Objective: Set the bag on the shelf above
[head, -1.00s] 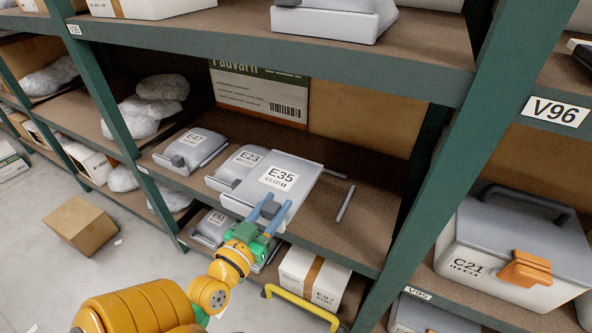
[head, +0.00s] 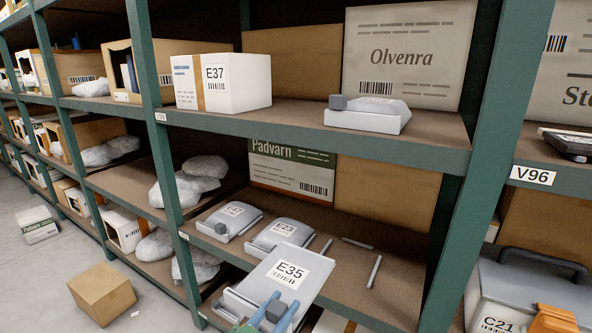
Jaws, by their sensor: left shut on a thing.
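A flat grey bag labelled E35 (head: 262,275) is tilted at the front of the middle shelf (head: 350,302), its near end sticking out past the shelf's front edge. My left gripper (head: 271,312), with blue fingers, is shut on the near end of this bag at the bottom of the view. I cannot tell whether the bag still touches the shelf. The shelf above (head: 300,134) holds a white box labelled E37 (head: 250,92) on the left and a grey bag (head: 368,121) on the right. My right gripper is not in view.
Grey bags E23 (head: 270,243) and another (head: 222,227) lie behind and left on the middle shelf, with loose grey bars beside them. Green uprights (head: 462,220) bound the bay. The upper shelf has free room between the E37 box and the grey bag.

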